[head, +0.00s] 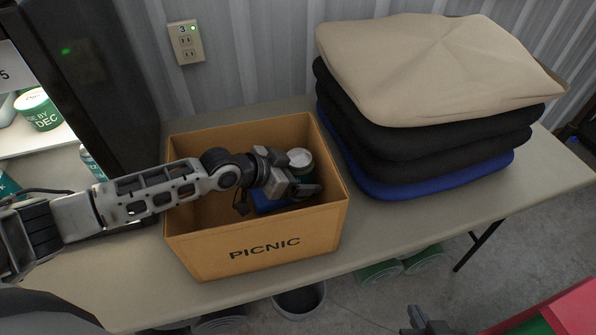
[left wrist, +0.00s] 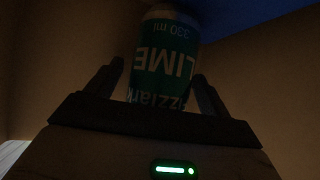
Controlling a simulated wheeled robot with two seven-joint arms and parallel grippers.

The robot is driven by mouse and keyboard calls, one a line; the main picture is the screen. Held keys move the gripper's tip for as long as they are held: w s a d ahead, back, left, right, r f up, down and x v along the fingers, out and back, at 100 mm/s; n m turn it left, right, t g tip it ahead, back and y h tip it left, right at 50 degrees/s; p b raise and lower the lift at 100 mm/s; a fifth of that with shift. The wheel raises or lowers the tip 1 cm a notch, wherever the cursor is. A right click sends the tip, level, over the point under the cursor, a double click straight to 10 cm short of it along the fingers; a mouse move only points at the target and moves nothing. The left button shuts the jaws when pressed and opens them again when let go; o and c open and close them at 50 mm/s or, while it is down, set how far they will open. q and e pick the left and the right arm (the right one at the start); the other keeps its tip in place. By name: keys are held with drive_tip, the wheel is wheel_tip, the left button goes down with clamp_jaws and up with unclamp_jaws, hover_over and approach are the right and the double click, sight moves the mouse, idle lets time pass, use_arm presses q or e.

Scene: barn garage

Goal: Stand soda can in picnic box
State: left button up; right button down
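The open orange-brown picnic box (head: 265,262), marked PICNIC, stands on the table. The soda can (head: 300,158) is inside it toward the right, its silver top facing up, so it looks upright. Its green LIME label shows upside down in the left wrist view (left wrist: 165,65). My left gripper (head: 300,188) reaches down into the box at the can. Its fingers (left wrist: 160,80) are apart on either side of the can, with a visible gap on the left. The can's base is hidden. Part of my right gripper (head: 427,322) shows at the bottom edge; its opening is unclear.
A blue item (head: 264,204) lies in the box beside the can. A stack of cushions (head: 430,75) stands close to the box's right. A dark cabinet (head: 95,70) stands at left. The table's right front (head: 400,215) is clear. A bin (head: 300,300) stands below.

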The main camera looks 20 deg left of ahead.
use_arm(q)
drive_tip(key=shift+r, duration=0.2)
drive_tip(key=v, duration=1.2)
drive_tip(key=shift+r+p, duration=0.35)
drive_tip(key=shift+p, duration=0.1)
drive_tip(key=shift+w, duration=0.1)
